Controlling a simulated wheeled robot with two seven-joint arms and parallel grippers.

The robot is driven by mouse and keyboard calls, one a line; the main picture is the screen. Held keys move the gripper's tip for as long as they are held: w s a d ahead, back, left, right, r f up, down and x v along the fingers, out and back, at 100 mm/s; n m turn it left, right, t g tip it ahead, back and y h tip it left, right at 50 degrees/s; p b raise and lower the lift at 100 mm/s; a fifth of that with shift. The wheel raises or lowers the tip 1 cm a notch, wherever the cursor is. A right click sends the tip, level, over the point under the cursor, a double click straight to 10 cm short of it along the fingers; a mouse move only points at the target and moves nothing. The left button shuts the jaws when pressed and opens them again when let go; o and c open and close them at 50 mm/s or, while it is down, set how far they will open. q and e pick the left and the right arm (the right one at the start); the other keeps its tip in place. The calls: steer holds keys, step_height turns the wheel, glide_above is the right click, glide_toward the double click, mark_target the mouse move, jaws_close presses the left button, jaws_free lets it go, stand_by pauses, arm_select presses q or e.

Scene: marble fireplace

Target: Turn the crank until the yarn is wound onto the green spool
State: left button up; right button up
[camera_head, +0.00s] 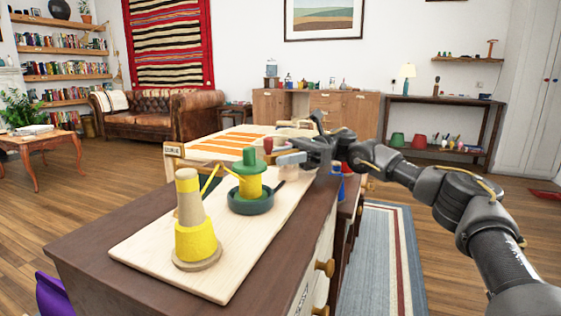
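The green spool (249,160) stands upright in a dark green round base (250,206) on a pale wooden board, with yellow yarn (250,187) around its middle. A tan wooden cone (189,207) with a thick band of yellow yarn (195,240) stands nearer, at the left of the board. A yellow strand (211,178) runs between the two. A small red knob (268,145), perhaps the crank's handle, shows just right of the spool. My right gripper (283,158) reaches in from the right, its fingers beside the knob. Whether they touch or grip it is unclear. My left gripper is out of view.
The pale board (150,252) lies on a dark brown cabinet top (90,243). An orange-striped pale item (222,142) is behind the spool. Small blue and red items (342,178) sit at the cabinet's right edge.

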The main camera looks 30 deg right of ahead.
jaws_close()
steer(key=shift+t, duration=0.3)
